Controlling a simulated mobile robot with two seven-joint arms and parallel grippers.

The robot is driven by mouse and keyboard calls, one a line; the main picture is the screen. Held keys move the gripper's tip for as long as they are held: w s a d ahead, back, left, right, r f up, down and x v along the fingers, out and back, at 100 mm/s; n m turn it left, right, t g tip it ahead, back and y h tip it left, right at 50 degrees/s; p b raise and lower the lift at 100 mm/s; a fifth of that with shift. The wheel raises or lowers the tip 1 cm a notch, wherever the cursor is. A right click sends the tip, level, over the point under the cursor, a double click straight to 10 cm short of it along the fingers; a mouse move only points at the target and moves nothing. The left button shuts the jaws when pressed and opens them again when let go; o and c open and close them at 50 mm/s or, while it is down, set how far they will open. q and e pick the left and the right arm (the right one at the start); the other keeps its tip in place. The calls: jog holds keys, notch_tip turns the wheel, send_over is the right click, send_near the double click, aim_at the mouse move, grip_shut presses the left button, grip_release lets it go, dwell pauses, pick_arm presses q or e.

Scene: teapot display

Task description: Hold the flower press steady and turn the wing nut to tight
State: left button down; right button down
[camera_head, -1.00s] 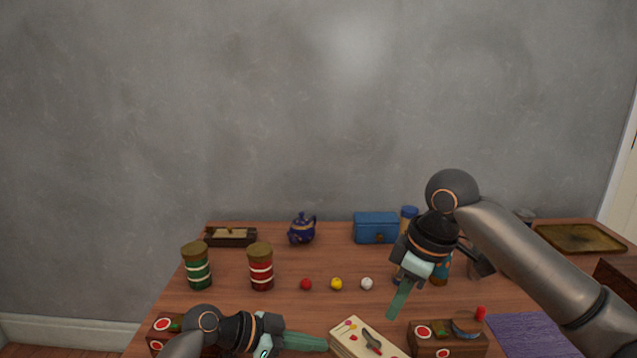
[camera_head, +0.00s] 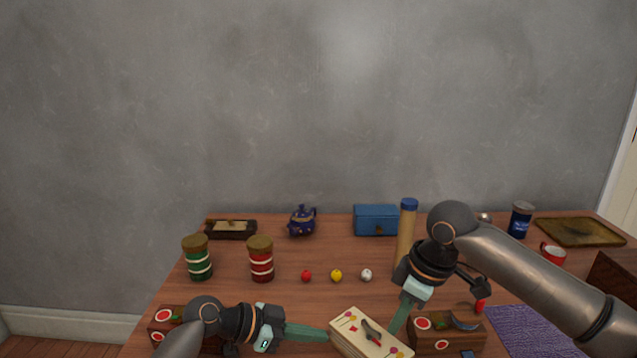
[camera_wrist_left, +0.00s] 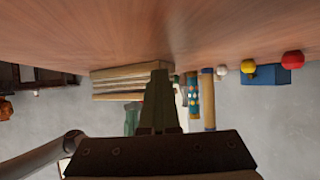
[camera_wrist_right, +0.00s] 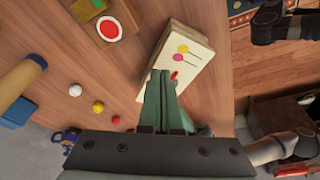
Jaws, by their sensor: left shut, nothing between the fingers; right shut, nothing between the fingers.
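The flower press (camera_head: 347,323) is a cream layered block with painted flowers, lying at the front middle of the table. Its wing nut (camera_head: 372,333) looks dark with red on top of the press. My left gripper (camera_head: 326,334) is shut and empty, its tips at the press's left side; in the left wrist view the layered edge (camera_wrist_left: 115,77) is just beyond the fingers. My right gripper (camera_head: 397,328) is shut and empty, pointing down at the press's right side. In the right wrist view its fingers hide part of the press (camera_wrist_right: 190,62) and most of the nut. Contact is unclear.
A wooden block (camera_head: 440,345) with red-and-white discs stands close right of the press. Small red (camera_head: 306,276), yellow (camera_head: 336,275) and white (camera_head: 366,275) balls lie behind it. A tall blue-capped cylinder (camera_head: 408,220) stands behind my right gripper. A purple mat (camera_head: 530,330) lies right.

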jog(key=shift+a, duration=0.6)
dwell(1.0)
jog(key=shift+s+a, duration=0.1)
jog(key=shift+s, duration=0.15)
dwell(0.3)
jog(key=shift+s, duration=0.15)
jog(key=shift+s+a, duration=0.25)
jog(key=shift+s, duration=0.05)
jog(key=shift+s+a, duration=0.15)
jog(key=shift+a, duration=0.05)
jog(key=shift+s, duration=0.1)
dwell(0.4)
